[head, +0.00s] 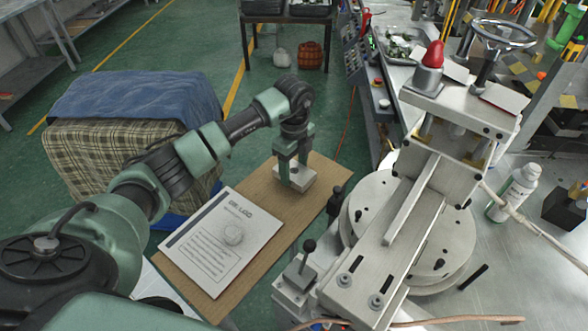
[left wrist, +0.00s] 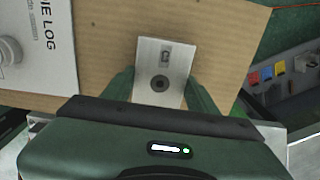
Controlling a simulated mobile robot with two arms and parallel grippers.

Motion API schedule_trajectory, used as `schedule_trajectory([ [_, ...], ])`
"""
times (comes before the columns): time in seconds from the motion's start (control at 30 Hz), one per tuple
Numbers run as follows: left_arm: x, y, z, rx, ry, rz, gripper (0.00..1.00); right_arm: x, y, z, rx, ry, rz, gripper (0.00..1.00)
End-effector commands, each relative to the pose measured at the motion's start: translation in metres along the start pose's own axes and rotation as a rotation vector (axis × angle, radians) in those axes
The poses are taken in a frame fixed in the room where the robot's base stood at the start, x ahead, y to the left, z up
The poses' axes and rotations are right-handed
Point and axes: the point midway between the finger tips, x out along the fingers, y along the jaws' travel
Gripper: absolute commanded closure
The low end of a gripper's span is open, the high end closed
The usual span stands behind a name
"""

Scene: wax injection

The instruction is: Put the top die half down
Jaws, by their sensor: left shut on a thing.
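The top die half (head: 295,177) is a small silvery block at the far end of the brown board. My right gripper is not in view.
The brown board (head: 262,205) also bears a white "DIE LOG" booklet (head: 222,238). The press with its round plate (head: 364,213) stands close on the right. A cloth-covered stack (head: 130,140) is on the left. Bare board lies between booklet and press.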

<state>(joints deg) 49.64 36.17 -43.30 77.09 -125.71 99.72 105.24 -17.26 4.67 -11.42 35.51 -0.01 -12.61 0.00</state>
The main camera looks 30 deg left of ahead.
Motion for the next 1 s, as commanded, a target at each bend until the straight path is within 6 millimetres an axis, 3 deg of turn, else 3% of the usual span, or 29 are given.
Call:
schedule_trajectory([
  [0.13, 0.014, 0.000, -0.001, 0.001, 0.001, 0.000, 0.98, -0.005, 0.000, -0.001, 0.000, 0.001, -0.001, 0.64],
  [0.5, 0.019, -0.001, 0.000, 0.001, 0.000, -0.002, 0.98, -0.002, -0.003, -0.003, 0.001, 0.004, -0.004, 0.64],
  [0.53, 0.019, 0.000, 0.000, 0.001, 0.000, -0.001, 0.36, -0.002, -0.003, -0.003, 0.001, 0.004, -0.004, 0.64],
  [0.6, 0.019, 0.000, 0.000, 0.001, 0.000, -0.001, 0.20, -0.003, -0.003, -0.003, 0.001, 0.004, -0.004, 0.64],
  [1.0, 0.013, -0.001, 0.000, 0.000, 0.000, -0.002, 0.20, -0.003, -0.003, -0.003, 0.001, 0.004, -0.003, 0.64],
])
